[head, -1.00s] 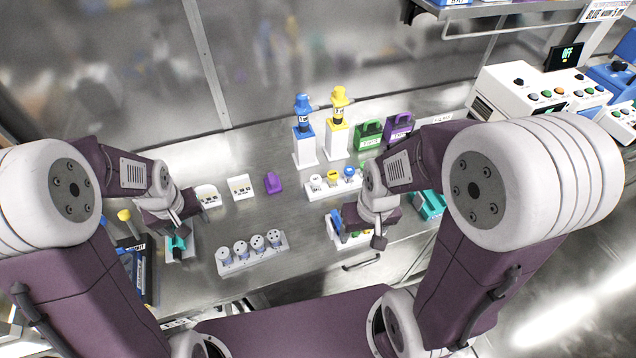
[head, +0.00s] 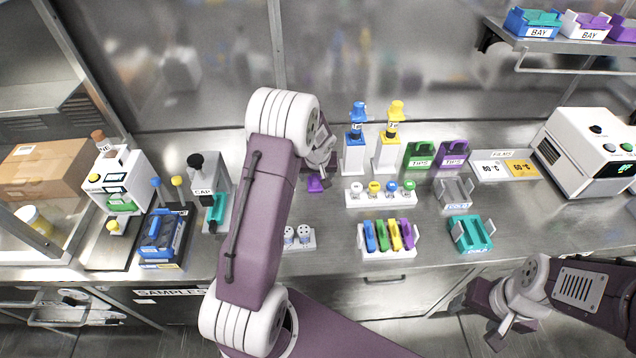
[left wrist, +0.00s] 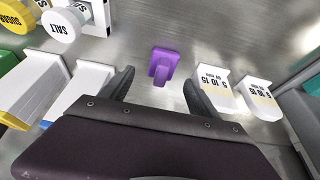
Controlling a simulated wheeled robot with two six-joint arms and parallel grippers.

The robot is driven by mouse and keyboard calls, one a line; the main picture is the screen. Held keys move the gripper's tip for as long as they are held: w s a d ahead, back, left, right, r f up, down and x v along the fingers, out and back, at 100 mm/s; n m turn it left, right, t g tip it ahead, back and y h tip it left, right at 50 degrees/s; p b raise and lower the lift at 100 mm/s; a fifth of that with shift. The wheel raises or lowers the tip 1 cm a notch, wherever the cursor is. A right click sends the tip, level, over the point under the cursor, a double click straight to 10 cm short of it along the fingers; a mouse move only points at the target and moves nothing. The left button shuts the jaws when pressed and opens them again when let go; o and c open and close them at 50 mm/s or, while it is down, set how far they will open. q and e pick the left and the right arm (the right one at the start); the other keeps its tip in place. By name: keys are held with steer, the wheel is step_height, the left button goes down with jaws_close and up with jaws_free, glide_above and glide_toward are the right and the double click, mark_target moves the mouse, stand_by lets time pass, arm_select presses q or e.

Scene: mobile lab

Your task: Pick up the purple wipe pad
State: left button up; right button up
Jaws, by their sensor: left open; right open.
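The purple wipe pad (head: 316,184) lies on the steel bench just below my left gripper (head: 318,170) in the head view, partly hidden by it. In the left wrist view the wipe pad (left wrist: 162,64) is whole, with a raised grip on its top. It sits beyond and between the two spread fingertips of my left gripper (left wrist: 159,80), apart from both. My left gripper is open and empty. My right gripper (head: 498,338) is open and empty, off the bench's front edge at the lower right.
White blocks marked with numbers (left wrist: 216,92) stand close right of the pad in the wrist view. Blue (head: 355,150) and yellow (head: 388,150) bottle stands and a rack of round caps (head: 380,196) are to the right. My left arm hides part of the bench.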

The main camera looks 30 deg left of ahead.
mark_target(315, 177)
arm_select(q)
steer(key=shift+w+a+f, duration=0.1)
steer(key=shift+w+f, duration=0.05)
steer(key=shift+f, duration=0.05)
steer(key=x, duration=0.4)
steer(key=shift+w+a+f+p, duration=0.25)
steer(key=shift+a+p, duration=0.1)
steer(key=shift+p, duration=0.05)
steer(key=shift+s+r, duration=0.1)
steer(key=c, duration=1.4)
